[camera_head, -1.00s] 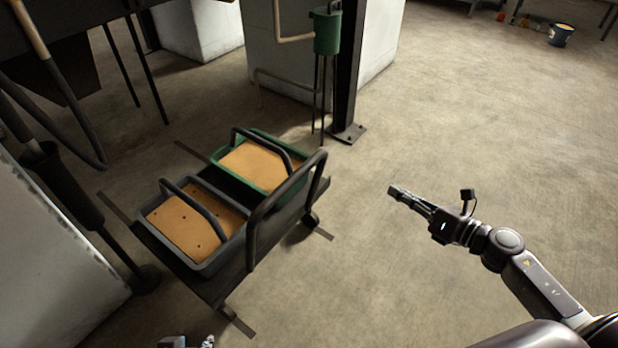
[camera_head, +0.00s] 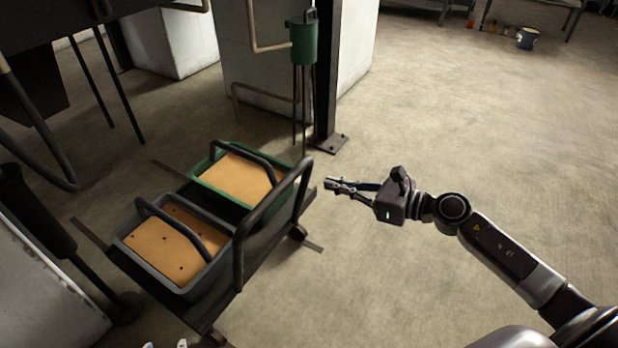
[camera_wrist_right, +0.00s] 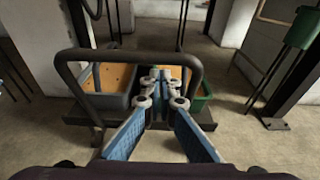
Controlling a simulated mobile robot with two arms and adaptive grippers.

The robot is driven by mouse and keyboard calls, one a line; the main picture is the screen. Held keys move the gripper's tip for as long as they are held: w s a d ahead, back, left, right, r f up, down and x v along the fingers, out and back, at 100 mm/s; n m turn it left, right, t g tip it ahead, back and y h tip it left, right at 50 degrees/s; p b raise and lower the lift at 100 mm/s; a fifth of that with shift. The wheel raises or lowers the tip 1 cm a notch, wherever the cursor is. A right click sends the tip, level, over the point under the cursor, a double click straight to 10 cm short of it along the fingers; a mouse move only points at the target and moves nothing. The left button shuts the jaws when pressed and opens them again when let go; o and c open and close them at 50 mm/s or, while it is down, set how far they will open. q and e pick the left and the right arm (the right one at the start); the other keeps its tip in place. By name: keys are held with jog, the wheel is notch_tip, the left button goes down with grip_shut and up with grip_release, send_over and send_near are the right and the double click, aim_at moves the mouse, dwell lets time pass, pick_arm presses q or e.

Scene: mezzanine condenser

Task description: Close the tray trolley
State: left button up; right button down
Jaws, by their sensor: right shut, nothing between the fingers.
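The tray trolley (camera_head: 203,312) is a low dark cart on the floor, left of centre in the head view. It carries a grey tray (camera_head: 190,291) and a green tray (camera_head: 203,166), each with an orange-brown board and a dark hoop. Its upright looped handle (camera_head: 239,258) is on the side facing my right arm; the handle also shows in the wrist view (camera_wrist_right: 125,54). My right gripper (camera_head: 330,186) is shut and empty, to the right of the handle and apart from it in the head view. Pale slivers at the bottom edge look like my left gripper's tips.
A dark post (camera_head: 325,80) with a floor plate and a green canister (camera_head: 303,42) on thin legs stand behind the trolley. A pale pillar (camera_head: 358,45) is beside them. A dark table with legs is at upper left. The floor to the right is open.

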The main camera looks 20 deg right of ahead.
jog(key=x, duration=0.7)
jog(key=shift+w, duration=0.15)
jog(key=shift+a, duration=0.1)
